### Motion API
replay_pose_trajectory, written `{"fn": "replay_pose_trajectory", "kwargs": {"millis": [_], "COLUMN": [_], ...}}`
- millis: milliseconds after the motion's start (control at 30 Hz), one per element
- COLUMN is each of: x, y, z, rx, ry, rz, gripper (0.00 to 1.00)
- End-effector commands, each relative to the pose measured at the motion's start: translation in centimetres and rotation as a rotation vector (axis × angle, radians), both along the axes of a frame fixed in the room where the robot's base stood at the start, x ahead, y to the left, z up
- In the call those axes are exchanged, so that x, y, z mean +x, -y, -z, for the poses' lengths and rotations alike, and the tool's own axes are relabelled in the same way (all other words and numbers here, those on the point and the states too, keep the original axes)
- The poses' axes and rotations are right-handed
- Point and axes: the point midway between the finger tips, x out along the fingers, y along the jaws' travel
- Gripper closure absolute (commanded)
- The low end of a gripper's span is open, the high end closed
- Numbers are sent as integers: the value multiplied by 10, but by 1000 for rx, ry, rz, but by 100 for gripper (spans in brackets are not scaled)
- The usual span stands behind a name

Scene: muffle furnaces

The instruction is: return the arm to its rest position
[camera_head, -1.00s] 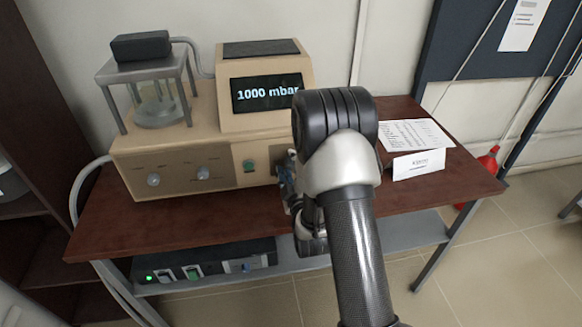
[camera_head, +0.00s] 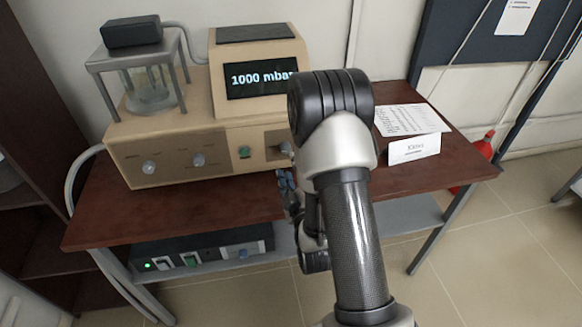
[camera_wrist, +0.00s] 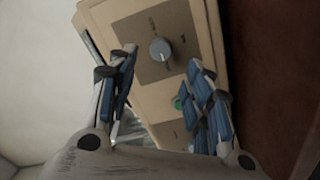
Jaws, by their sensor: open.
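My gripper (camera_wrist: 165,80) is open and empty in the wrist view, its two blue-padded fingers spread apart. The front panel of a beige device (camera_wrist: 140,30) with a grey knob (camera_wrist: 161,50) shows beyond the fingers, apart from them as far as I can tell. In the head view my gripper (camera_head: 287,185) is mostly hidden behind my arm, in front of the right part of the beige device (camera_head: 225,165). The device's display (camera_head: 262,86) reads 1000 mbar, partly covered by my arm.
The device stands on a brown table (camera_head: 200,212). A black box (camera_head: 203,252) with a green light sits on the shelf below. A red extinguisher (camera_head: 484,148) stands behind the right end.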

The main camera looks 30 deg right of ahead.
Motion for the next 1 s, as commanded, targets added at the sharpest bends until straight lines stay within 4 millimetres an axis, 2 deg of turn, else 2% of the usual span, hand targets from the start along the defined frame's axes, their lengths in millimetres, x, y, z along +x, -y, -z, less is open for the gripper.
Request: {"fn": "replay_pose_trajectory", "kwargs": {"millis": [367,533,700,867,1000], "x": [2,16,25,8,-25], "y": [0,-9,-31,-56,-80], "z": [-1,-17,-43,-67,-89], "rx": [6,94,277,454,599], "ry": [-3,-58,-187,-329,-455], "rz": [-2,-22,-40,-24,12], "gripper": [54,54,54,54,54]}}
